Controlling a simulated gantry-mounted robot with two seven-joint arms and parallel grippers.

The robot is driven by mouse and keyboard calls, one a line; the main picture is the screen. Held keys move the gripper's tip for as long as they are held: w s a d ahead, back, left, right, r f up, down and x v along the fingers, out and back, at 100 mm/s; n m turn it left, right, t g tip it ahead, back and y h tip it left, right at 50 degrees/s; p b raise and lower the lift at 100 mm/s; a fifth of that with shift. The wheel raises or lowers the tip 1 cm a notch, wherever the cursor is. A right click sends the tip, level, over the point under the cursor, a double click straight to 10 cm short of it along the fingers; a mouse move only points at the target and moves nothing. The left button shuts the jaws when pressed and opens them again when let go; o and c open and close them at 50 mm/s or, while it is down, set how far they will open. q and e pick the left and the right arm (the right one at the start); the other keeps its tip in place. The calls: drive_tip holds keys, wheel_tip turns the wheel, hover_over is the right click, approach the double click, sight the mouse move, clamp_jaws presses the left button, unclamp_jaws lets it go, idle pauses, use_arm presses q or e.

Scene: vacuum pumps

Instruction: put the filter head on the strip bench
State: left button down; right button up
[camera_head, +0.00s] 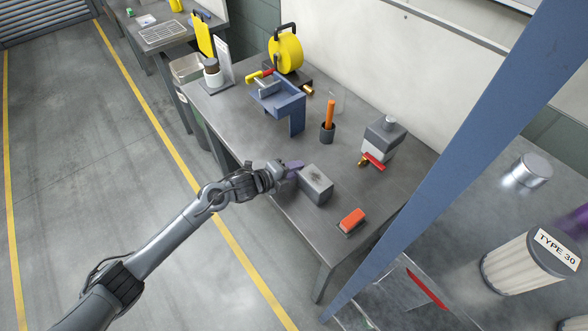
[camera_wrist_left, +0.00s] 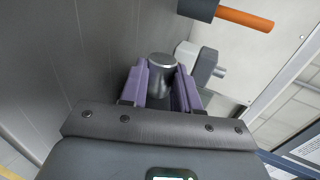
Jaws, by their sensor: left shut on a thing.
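My left gripper (camera_head: 291,169) reaches over the front edge of the grey metal bench (camera_head: 240,128), its purple fingers pointing inward. In the left wrist view, the fingers (camera_wrist_left: 161,92) are shut on a grey round piece with a bright metal end (camera_wrist_left: 162,60), which looks like the filter head. The fingers cover its sides. In the head view it is mostly hidden, and I cannot tell whether it touches the bench. A grey block (camera_head: 316,185) with a dark patch on top is right beside the fingertips; contact is unclear. My right gripper is out of view.
An orange block (camera_head: 352,219) lies near the bench's right end. Behind stand a cup (camera_head: 327,133) with an orange-handled tool, a grey-white unit (camera_head: 381,141), a blue bracket (camera_head: 282,101) and a yellow reel (camera_head: 287,53). A slanted blue post (camera_head: 450,150) crosses the right side.

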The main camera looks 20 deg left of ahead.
use_arm(q)
drive_tip(key=shift+f, duration=0.2)
idle(0.5)
drive_tip(key=c, duration=0.8)
unclamp_jaws()
drive_tip(key=shift+o, duration=0.3)
drive_tip(key=shift+f, duration=0.15)
drive_tip(key=shift+s, duration=0.1)
drive_tip(key=shift+s+a, duration=0.1)
drive_tip(key=shift+a, duration=0.1)
drive_tip(key=v, duration=1)
drive_tip(key=shift+s+r, duration=0.15)
drive_tip(key=shift+r, duration=0.25)
